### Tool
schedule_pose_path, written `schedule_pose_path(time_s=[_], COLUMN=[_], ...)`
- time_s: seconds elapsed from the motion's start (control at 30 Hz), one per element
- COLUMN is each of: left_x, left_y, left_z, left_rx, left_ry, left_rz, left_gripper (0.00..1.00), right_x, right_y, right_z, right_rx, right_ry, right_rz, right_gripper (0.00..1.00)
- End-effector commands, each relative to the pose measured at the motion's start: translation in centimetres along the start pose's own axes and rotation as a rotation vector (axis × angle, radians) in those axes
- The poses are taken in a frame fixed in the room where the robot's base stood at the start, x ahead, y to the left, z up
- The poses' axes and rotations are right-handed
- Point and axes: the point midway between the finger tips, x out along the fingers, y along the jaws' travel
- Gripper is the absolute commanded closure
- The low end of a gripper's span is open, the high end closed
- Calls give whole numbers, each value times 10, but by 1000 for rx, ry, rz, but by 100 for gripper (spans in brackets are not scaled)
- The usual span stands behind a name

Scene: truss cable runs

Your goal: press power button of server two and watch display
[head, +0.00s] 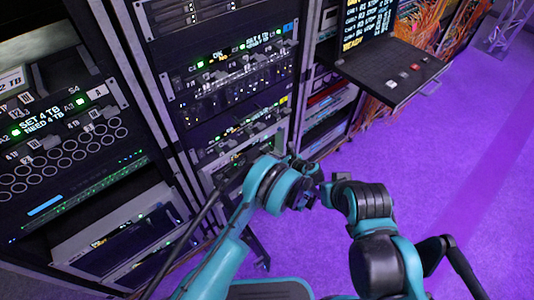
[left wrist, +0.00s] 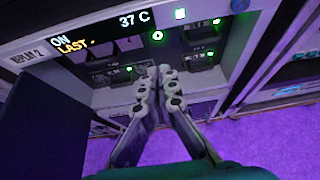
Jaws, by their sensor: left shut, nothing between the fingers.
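In the left wrist view a server front carries a dark display (left wrist: 92,32) reading "ON", "LAST" and "37 C". A label at its left end appears to read "REPLAY 2". My right gripper cannot be made out.
A left rack (head: 70,155) shows "SET 4 TB" and "NEED 4 TB". A console shelf (head: 390,72) with small buttons juts out at the upper right under a screen (head: 367,25). Orange cables (head: 450,28) hang behind it. The purple floor (head: 455,170) at right is clear.

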Motion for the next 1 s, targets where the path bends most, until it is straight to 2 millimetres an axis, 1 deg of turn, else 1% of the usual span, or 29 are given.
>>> schedule_pose_path(time_s=[0.03, 0.3, 0.4, 0.5, 0.6, 0.7, 1.0], left_x=[11, 70, 90, 102, 111, 116, 118], left_y=[1, 1, 1, 1, 1, 0, 0], left_z=[-2, -3, -3, 7, 13, 17, 20], left_rx=[-2, -3, -2, -2, -1, -1, -1], left_ry=[0, 1, 1, 0, 0, 0, 0], left_rz=[3, 3, 3, 1, 2, 0, 0], left_gripper=[100, 100, 100, 100, 100, 100, 100], right_x=[5, 22, 27, 32, 35, 37, 37], right_y=[0, 0, 0, 0, 0, 0, 0], right_z=[3, 16, 20, 23, 25, 26, 26], right_rx=[0, 0, 0, 0, 0, 0, 0], right_ry=[0, 0, 0, 0, 0, 0, 0], right_rz=[0, 0, 0, 0, 0, 0, 0], right_gripper=[100, 100, 100, 100, 100, 100, 100])
